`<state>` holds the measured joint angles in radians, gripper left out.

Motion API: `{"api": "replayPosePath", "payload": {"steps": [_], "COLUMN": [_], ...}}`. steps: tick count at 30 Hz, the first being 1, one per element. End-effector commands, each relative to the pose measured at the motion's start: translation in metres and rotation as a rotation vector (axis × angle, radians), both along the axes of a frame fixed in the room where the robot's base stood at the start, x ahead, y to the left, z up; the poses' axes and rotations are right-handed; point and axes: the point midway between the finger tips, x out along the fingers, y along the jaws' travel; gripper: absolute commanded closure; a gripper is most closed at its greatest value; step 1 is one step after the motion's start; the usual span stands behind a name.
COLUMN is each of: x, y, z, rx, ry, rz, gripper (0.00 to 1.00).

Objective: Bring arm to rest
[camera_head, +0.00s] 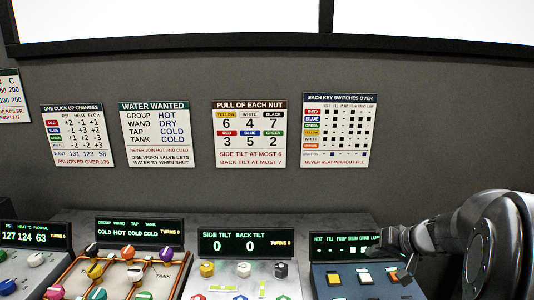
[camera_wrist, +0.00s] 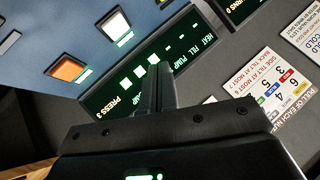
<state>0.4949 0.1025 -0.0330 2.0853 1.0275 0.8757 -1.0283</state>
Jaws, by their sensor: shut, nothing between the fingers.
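My gripper (camera_wrist: 157,88) shows in the wrist view with its fingers together and nothing between them. It is in front of the dark display (camera_wrist: 140,72) of the blue key panel, which reads "PRESS 3". In the head view my gripper (camera_head: 392,243) is at the right, close by the same display (camera_head: 338,246). My dark arm comes in from the right edge. The blue key panel (camera_head: 335,292) lies below, partly hidden by my arm and cut off by the frame. Whether the fingertips touch the display I cannot tell.
A tilt panel (camera_head: 248,243) reading 0 and 0 stands left of the key panel. Further left are a valve panel (camera_head: 140,232) and a dial panel (camera_head: 35,237) with coloured knobs. Printed charts, one headed "EACH KEY SWITCHES OVER" (camera_head: 339,131), hang on the grey wall behind.

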Motion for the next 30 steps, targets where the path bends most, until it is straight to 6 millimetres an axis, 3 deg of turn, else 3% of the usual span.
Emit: {"api": "replayPosePath", "payload": {"steps": [9, 14, 21, 30], "x": [-0.001, -0.018, -0.084, -0.173], "y": [0.002, 0.026, 0.088, 0.130], "z": [0.001, 0.013, 0.036, 0.049], "rx": [-0.001, -0.027, -0.138, -0.327], "ry": [0.002, 0.029, 0.120, 0.177], "rz": [0.003, 0.035, 0.102, 0.111], "gripper": [1.00, 1.00, 1.00, 1.00]}}
